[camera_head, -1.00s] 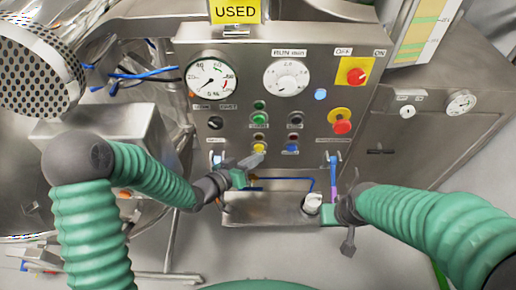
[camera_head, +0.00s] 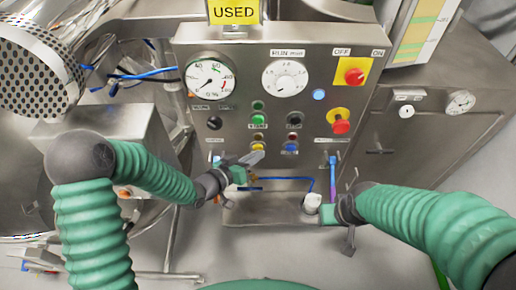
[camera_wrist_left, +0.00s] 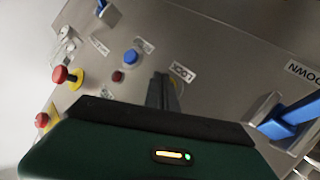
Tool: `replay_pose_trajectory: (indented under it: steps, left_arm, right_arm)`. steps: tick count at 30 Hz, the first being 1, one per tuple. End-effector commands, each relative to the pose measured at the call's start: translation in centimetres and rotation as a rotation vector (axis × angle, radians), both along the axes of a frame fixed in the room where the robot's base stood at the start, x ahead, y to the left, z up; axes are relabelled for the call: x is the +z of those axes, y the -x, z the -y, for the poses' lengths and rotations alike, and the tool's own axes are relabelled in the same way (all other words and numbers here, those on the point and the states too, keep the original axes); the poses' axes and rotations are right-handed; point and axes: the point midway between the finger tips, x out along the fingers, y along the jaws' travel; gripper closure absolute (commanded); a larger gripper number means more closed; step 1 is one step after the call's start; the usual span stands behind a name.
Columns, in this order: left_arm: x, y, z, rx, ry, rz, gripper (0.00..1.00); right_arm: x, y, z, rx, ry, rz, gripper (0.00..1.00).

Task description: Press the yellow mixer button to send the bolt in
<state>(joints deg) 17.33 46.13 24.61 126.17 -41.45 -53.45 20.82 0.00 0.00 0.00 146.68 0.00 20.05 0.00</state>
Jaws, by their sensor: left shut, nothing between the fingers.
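The yellow mixer button (camera_head: 258,147) is in the lower button row of the steel control panel in the head view, below the green button (camera_head: 258,118) and left of the blue button (camera_head: 291,147). My left gripper (camera_head: 255,158) is shut and empty, with its tips just below the yellow button; I cannot tell whether they touch it. In the left wrist view the shut fingers (camera_wrist_left: 163,92) point at the panel and largely hide the yellow button. My right gripper (camera_head: 335,214) is low at the right beside a white knob; its jaws are unclear. I see no bolt.
The panel (camera_head: 240,60) also carries two dials, a red knob on a yellow plate (camera_head: 354,76) and a red mushroom button (camera_head: 341,126). A blue-purple handle (camera_head: 333,175) stands near my right gripper. A perforated metal drum (camera_head: 35,70) is at the left.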

Motion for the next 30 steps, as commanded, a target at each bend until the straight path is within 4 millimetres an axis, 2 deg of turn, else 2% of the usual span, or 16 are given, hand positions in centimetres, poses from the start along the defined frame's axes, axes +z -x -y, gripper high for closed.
replay_pose_trajectory:
  steps: [22, 30]
  left_arm:
    - [0.0, -0.6, 0.0, 0.0, 0.001, 0.001, 1.0]
    - [0.1, 0.5, -0.1, 0.0, 0.002, 0.0, 1.0]
  right_arm:
    - [0.0, 0.0, 0.0, 0.0, 0.0, 0.0, 0.62]
    - [0.2, 0.0, 0.0, 0.0, 0.0, 0.0, 0.62]
